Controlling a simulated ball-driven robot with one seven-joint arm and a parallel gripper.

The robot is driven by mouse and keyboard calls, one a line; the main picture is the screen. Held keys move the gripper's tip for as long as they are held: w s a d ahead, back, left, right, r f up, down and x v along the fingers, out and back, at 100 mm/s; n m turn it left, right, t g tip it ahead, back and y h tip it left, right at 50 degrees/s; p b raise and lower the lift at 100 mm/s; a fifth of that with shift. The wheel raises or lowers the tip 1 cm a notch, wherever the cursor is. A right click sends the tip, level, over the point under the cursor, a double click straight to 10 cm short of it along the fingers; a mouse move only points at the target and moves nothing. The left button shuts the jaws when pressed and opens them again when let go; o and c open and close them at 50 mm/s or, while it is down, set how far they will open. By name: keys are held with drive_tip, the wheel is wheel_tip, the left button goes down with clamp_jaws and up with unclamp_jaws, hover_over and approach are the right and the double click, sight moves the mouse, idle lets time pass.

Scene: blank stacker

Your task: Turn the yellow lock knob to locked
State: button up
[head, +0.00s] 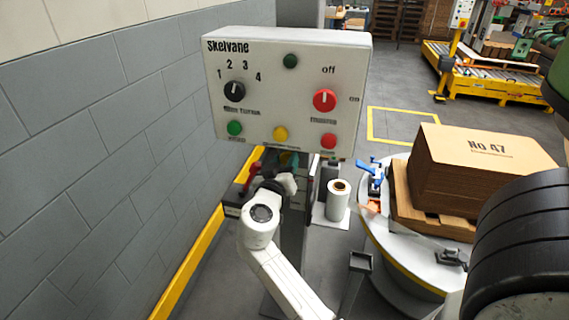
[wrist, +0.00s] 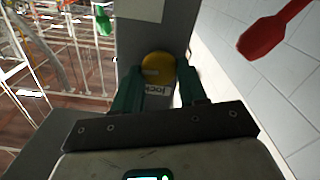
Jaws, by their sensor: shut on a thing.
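The round yellow lock knob (wrist: 157,66) shows in the wrist view on a grey upright face, with a pale label (wrist: 158,89) partly readable as "lock" beside it. My gripper (wrist: 160,76) has its two green fingers on either side of the knob and is shut on it. A pale mark shows on the knob's face, but its exact setting cannot be told. In the head view my white arm reaches down below the control panel, and the knob is hidden there.
A white control panel (head: 245,112) with knobs and buttons stands above my arm. A red handle (wrist: 272,30) is close by in the wrist view. A grey block wall (head: 110,150) is left. A turntable (head: 400,262) carrying a boxed stack (head: 480,165) stands right.

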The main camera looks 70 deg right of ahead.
drive_tip(key=n, duration=0.4)
drive_tip(key=shift+w+n, duration=0.1)
drive_tip(key=shift+n, duration=0.2)
drive_tip(key=n+p, duration=0.1)
drive_tip(key=n, duration=0.3)
drive_tip(key=shift+p, duration=0.35)
drive_tip(key=n+p, duration=0.1)
drive_tip(key=n, duration=0.3)
drive_tip(key=shift+p, duration=0.35)
drive_tip(key=shift+f+n+p, duration=0.2)
drive_tip(key=shift+n+p, duration=0.65)
drive_tip(key=shift+n, duration=1.05)
drive_tip(key=o, duration=1.1)
drive_tip(key=shift+c, duration=0.2)
drive_tip(key=shift+a, duration=0.1)
